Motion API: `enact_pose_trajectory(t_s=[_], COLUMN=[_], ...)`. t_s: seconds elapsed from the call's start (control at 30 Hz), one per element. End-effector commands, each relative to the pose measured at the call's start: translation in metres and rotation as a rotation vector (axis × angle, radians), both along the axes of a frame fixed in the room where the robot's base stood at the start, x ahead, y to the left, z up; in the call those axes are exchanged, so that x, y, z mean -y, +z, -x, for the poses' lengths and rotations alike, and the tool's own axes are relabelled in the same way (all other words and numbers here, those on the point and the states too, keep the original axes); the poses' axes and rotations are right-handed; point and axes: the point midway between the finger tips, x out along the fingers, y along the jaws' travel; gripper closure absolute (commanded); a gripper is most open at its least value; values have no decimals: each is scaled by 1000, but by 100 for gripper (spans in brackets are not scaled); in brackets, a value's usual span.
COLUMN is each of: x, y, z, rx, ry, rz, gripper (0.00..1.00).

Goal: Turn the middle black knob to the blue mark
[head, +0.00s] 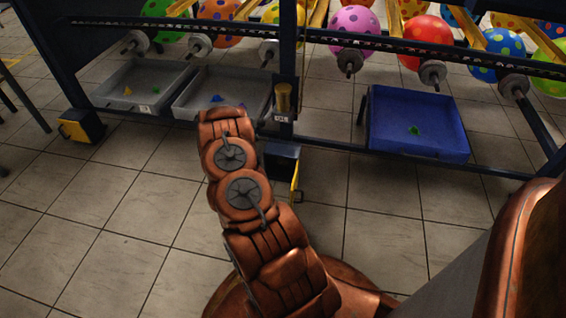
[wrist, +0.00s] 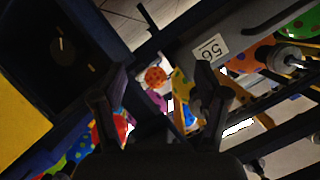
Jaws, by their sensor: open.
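In the wrist view, a dark knob (wrist: 58,44) with a pale pointer line sits on a black box face at upper left. It is dim, and I cannot tell whether it is the middle knob. No blue mark can be made out. My gripper (wrist: 157,92) has its two dark fingers spread wide with nothing between them. The knob lies left of the left finger, apart from it. In the head view my copper arm reaches toward the rack, and the gripper is hidden behind it. A dark box with a yellow side (head: 285,165) stands just beyond my arm.
Dark rack rails (head: 420,57) carry dotted balloons (head: 352,25) on round holders. Grey trays (head: 145,85) and a blue tray (head: 415,122) stand below. Another yellow-and-black box (head: 80,127) is at left. The tiled floor (head: 110,215) in front is clear.

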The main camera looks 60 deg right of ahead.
Motion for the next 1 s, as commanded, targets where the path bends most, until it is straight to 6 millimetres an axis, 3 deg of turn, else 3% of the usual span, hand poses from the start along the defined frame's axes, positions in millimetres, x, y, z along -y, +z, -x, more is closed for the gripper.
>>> enact_pose_trajectory(t_s=[0.03,0.2,0.4,0.67,1.0], x=[10,37,52,57,57], y=[-11,-22,-26,-30,-79], z=[16,61,96,109,109], rx=[6,43,69,81,80], ry=[-27,-98,-138,-151,-149], rz=[35,159,261,306,305], gripper=[26,26,26,26,26])
